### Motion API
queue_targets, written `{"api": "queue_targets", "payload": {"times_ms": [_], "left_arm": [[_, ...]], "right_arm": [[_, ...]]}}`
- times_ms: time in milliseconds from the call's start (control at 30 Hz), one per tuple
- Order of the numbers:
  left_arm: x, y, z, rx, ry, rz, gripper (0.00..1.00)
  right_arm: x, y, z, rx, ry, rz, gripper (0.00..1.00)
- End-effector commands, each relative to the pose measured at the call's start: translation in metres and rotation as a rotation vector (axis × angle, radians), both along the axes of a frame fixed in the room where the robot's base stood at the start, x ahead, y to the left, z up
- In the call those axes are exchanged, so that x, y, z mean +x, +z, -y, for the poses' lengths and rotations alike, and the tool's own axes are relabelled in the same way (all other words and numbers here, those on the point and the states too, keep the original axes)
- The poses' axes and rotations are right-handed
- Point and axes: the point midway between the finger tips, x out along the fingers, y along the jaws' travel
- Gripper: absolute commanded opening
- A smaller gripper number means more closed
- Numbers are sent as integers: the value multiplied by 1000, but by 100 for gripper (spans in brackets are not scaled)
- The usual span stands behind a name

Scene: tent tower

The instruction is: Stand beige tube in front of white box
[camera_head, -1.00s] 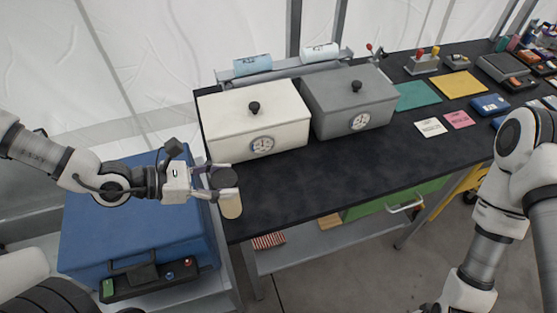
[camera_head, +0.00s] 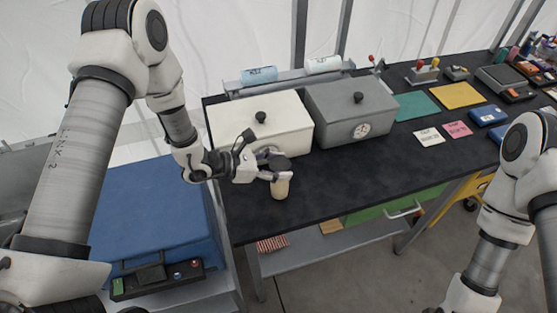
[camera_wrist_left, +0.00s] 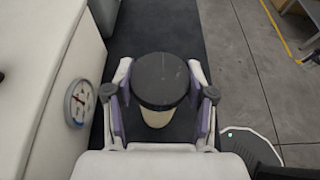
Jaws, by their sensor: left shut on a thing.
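The beige tube (camera_head: 281,189) with a dark round cap is upright in my left gripper (camera_head: 276,173), in front of the white box (camera_head: 280,112) and over the black tabletop. In the left wrist view the cap (camera_wrist_left: 160,80) sits between the two fingers (camera_wrist_left: 161,103), with a little beige body (camera_wrist_left: 157,118) below it. The white box's side with its round dial (camera_wrist_left: 78,102) is at the left there, apart from the tube. I cannot tell whether the tube's base touches the table. My right gripper is out of view; only its arm shows at the right.
A grey box (camera_head: 350,112) stands right of the white box. Light blue (camera_head: 259,75) and white (camera_head: 323,65) rolls lie on a rack behind. A blue case (camera_head: 150,222) is left of the black table (camera_head: 335,185). The tabletop before the grey box is clear.

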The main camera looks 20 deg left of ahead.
Motion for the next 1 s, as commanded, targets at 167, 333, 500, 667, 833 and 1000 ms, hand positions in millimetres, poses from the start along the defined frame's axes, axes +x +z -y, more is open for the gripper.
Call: {"api": "queue_targets", "payload": {"times_ms": [167, 333, 500, 667, 833, 1000], "left_arm": [[0, -3, 0, -1, -1, 3, 0], [0, -7, 0, 0, 0, 2, 0], [0, -6, 0, 0, -1, 2, 80], [0, -6, 0, 0, -1, 2, 80], [0, -4, 0, 0, -1, 2, 80], [-7, 2, -15, -2, 6, 3, 80]], "right_arm": [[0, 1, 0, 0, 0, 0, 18], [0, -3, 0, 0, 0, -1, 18], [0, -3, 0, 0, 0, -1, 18], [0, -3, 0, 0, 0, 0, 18], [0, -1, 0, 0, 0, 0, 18], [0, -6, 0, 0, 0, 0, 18]]}}
